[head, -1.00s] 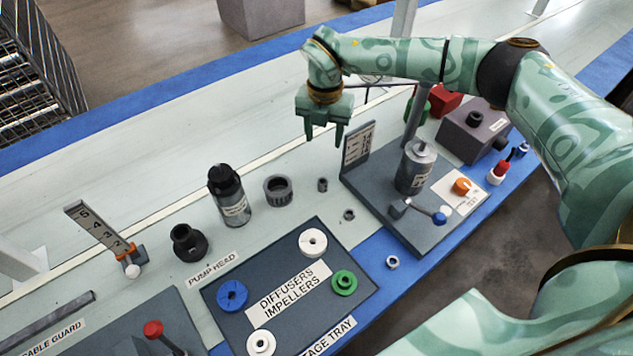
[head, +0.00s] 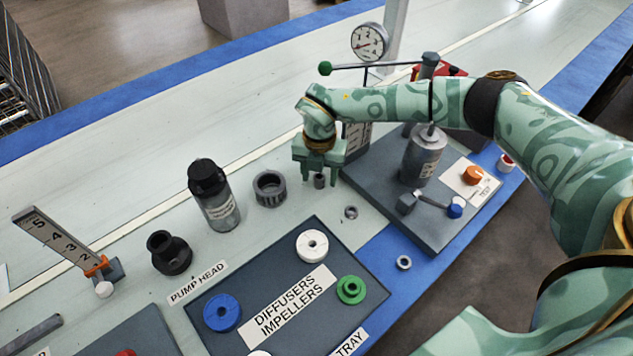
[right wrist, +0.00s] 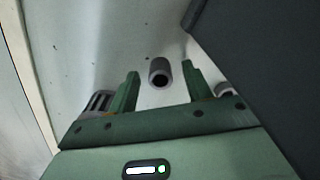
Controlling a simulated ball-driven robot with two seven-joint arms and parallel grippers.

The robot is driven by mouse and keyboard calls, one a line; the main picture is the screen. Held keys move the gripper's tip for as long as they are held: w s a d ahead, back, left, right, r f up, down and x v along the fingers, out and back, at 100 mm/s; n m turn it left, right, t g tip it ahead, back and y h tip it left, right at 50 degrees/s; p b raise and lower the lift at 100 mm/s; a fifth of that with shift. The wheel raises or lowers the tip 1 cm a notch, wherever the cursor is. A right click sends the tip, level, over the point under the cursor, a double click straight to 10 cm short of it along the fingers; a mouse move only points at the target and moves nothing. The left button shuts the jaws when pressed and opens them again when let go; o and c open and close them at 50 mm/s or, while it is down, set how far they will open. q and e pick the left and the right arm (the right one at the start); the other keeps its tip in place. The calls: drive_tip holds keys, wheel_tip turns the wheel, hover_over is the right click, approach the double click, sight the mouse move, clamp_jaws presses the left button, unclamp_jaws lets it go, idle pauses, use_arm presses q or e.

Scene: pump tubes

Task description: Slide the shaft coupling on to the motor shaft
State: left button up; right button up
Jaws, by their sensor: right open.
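The shaft coupling, which I take to be the small dark grey sleeve (head: 319,181), stands upright on the pale bench, left of the motor board. The right wrist view shows it as a hollow cylinder (right wrist: 159,72). My right gripper (head: 320,177) is open above and around it, pointing down. In the wrist view its two fingers (right wrist: 160,76) stand on either side of the coupling with gaps. The grey cylindrical motor (head: 423,157) stands on the dark board, with a thin shaft at its top. My left gripper is out of view.
The dark board (head: 440,236) bears a sign plate, an orange knob (head: 473,175) and a blue-tipped lever. A ribbed grey ring (head: 270,188) and a dark bottle (head: 214,197) stand left of the coupling. A small ring (head: 351,212) lies in front. The diffuser tray (head: 300,318) lies nearer.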

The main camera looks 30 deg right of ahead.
drive_tip(key=shift+r, duration=0.15)
clamp_jaws()
